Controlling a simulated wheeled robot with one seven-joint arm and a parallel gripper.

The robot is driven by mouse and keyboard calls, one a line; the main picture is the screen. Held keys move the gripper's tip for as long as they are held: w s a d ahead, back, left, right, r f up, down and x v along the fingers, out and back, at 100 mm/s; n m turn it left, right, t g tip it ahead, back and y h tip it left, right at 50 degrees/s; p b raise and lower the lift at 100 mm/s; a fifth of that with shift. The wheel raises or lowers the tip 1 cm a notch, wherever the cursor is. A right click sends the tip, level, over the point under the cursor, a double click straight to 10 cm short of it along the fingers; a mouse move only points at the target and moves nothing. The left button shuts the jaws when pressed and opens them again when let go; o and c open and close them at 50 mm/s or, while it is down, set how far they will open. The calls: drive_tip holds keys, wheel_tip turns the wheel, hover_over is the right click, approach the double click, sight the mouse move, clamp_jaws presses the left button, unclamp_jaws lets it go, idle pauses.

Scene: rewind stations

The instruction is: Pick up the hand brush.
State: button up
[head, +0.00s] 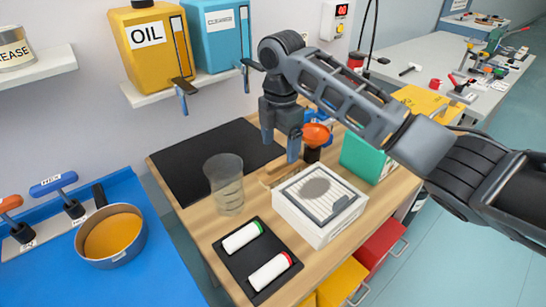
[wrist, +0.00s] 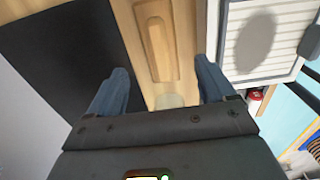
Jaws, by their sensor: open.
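My gripper (head: 281,146) is open and points down over the wooden table, between the black mat and the white filter box. In the wrist view, a long light-wood piece with a rounded raised part, seemingly the hand brush (wrist: 155,40), lies between and beyond my open fingers (wrist: 161,67). Nothing is between the fingertips. In the head view, only a little of this wooden piece (head: 268,174) shows behind the white box; its bristles cannot be made out.
The white box (head: 312,222) stands close to the right of the brush, the black mat (head: 205,160) to the left. A clear beaker (head: 225,185) stands in front.

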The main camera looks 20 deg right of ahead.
sight(281, 159)
drive_tip(key=shift+f, duration=0.3)
drive_tip(key=shift+d+f+p, duration=0.15)
drive_tip(key=shift+f+p, duration=0.6)
drive_tip(key=shift+f, duration=2.8)
drive_tip(key=shift+c, duration=0.4)
drive_tip(key=c, duration=1)
